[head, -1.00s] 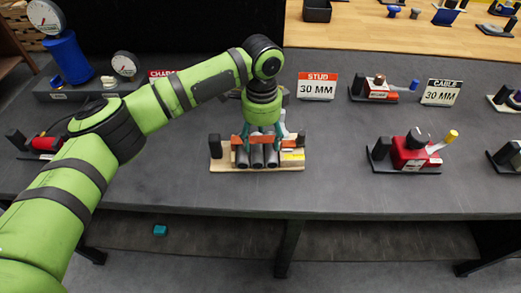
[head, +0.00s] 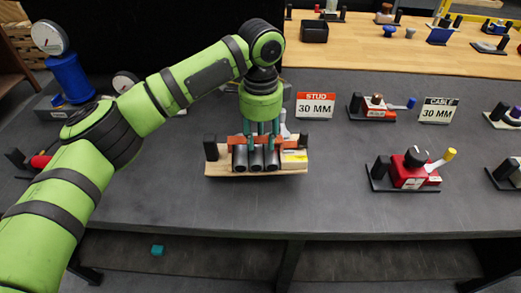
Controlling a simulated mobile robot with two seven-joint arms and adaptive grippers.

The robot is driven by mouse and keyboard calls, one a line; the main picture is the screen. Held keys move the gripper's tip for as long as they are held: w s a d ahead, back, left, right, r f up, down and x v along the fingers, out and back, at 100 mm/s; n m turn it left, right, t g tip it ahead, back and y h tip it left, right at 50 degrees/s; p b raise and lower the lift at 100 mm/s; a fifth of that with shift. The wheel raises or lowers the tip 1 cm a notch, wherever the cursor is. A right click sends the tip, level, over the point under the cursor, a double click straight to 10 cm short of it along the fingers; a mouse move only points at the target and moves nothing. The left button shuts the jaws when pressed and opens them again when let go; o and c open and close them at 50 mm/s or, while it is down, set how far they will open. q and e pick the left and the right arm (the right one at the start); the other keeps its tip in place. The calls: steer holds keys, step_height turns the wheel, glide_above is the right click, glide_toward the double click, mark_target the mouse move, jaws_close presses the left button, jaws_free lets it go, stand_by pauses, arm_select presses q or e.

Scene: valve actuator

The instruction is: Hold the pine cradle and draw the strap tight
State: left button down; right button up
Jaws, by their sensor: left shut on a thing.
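The pine cradle (head: 235,174) is a pale wooden base in the middle of the head view. Several dark cylinders (head: 255,158) sit on it side by side, with a black block at its left end and a yellow-and-white label at its right end. The orange strap (head: 238,140) runs across behind the cylinders' tops. My left gripper (head: 262,128) points down from above, its teal fingers shut on the cradle load. The fingertips are hidden behind the strap and cylinders. The cradle seems to hang slightly above the grey bench. My right gripper is not in view.
The STUD 30 MM sign (head: 316,105) and CABLE 30 MM sign (head: 438,110) stand behind and to the right. A red device (head: 410,170) with a yellow-tipped lever stands right on the grey bench (head: 330,200). A gauge on a blue body (head: 70,78) stands left. The bench front is clear.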

mark_target(261, 151)
arm_select(q)
step_height(261, 151, up, 2)
steer(key=shift+r, duration=0.25)
steer(key=shift+f, duration=4.2)
steer(key=shift+s+f, duration=0.1)
steer(key=shift+f, duration=0.45)
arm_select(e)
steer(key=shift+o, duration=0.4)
